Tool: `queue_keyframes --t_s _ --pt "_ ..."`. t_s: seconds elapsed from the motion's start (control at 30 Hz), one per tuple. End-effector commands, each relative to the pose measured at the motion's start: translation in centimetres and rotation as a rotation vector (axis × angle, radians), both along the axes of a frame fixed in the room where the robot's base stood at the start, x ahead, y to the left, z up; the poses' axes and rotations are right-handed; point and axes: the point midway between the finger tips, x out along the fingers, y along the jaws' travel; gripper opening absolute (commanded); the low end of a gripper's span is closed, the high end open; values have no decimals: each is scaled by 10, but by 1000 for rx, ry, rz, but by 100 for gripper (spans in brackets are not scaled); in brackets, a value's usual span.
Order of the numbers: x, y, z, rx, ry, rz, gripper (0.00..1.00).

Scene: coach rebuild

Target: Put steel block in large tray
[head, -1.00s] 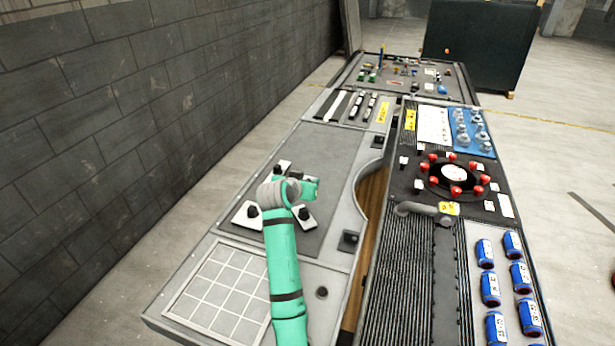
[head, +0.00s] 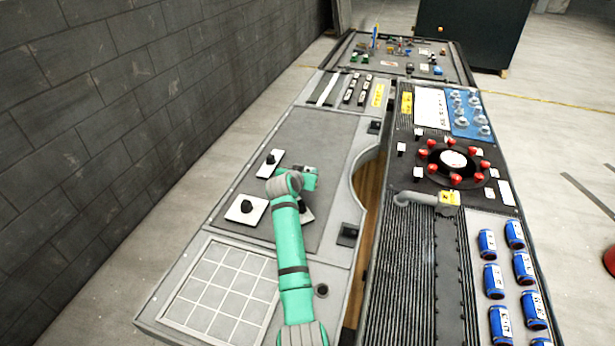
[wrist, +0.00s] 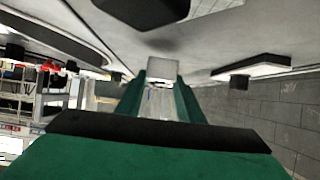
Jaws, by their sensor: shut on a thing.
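My gripper (head: 311,178) is low over the dark grey mat on the left bench, beside white plates with black knobs. In the wrist view, its green fingers (wrist: 161,98) are shut on a small pale grey block (wrist: 162,67), which fits the steel block. In the head view the block is too small and covered to make out clearly. A large dark tray (head: 345,50) with many small coloured parts lies at the far end of the benches; I take it as the large tray, though no label shows.
White knobbed plates (head: 236,214) stand close to my gripper; one is partly behind my arm. A gridded panel (head: 215,290) is at the near left. The right bench holds a red-knobbed ring (head: 427,160), a grey pipe handle (head: 415,197) and blue cans (head: 493,281).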

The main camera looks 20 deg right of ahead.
Motion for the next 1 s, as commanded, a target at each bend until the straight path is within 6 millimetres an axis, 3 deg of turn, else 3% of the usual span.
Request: queue_keyframes --t_s 0.2,0.57,0.6,0.63,1.0 --pt "-1 -2 -25 -1 -1 -2 0" --pt "0 1 -28 -1 -1 0 0" --pt "-1 0 -30 0 1 -1 44" --pt "-1 0 -30 0 1 -1 51" --pt "-1 -1 -27 0 1 -2 53"
